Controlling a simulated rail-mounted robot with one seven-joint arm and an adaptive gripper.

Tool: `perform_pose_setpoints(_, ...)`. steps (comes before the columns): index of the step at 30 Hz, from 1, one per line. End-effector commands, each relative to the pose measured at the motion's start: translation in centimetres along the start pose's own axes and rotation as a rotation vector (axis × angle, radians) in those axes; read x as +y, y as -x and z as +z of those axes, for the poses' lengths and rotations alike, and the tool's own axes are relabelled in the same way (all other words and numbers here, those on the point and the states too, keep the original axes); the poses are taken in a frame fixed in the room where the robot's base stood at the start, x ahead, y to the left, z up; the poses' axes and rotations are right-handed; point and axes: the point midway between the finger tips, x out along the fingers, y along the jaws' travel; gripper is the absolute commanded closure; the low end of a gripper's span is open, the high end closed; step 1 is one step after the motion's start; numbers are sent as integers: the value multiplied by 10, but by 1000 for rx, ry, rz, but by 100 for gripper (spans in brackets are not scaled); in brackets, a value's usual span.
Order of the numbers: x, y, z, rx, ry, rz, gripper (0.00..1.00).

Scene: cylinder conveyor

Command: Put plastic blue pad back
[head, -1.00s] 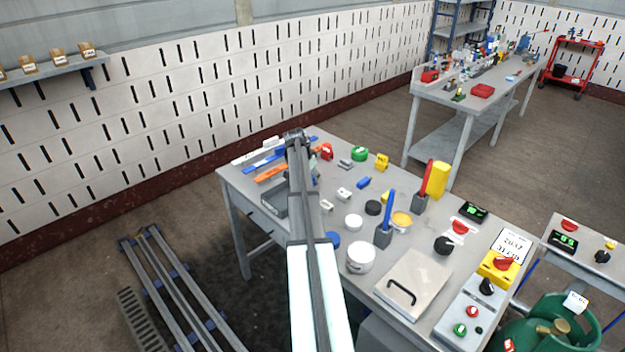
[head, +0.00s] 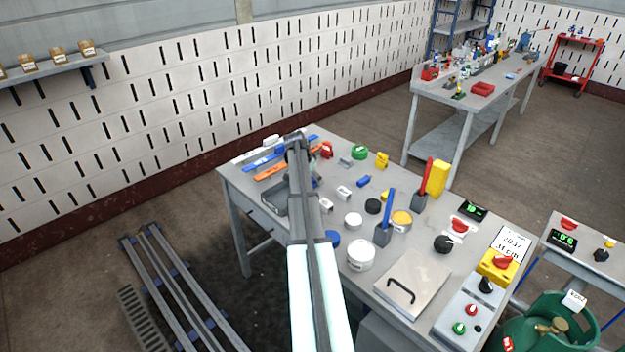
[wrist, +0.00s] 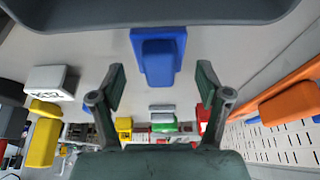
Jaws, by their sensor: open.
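In the wrist view a blue plastic block with a raised middle part (wrist: 158,55) lies on the grey table, apparently the pad. My gripper (wrist: 162,82) is open and empty, with one dark finger on each side of the picture. The block shows between and above the fingertips in the picture, and I see no contact. In the head view my arm hides most of the gripper area. A small blue block (head: 364,182) lies right of my arm there; I cannot tell if it is the same piece.
A dark grey tray (wrist: 225,12) is close to the block. An orange bar (wrist: 291,103) is at the right and a white labelled piece (wrist: 50,83) at the left. A green roll (head: 360,153), a yellow piece (head: 382,160) and several pots crowd the table (head: 400,250).

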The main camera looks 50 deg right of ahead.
Motion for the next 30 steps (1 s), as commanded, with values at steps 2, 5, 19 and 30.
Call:
perform_pose_setpoints(2, 0, 8, 1, 0, 0, -1, 24)
perform_pose_setpoints(5, 0, 23, 2, 2, 0, -3, 24)
perform_pose_setpoints(19, 0, 104, 1, 1, 0, -2, 24)
perform_pose_setpoints(30, 0, 116, 0, 0, 0, 0, 24)
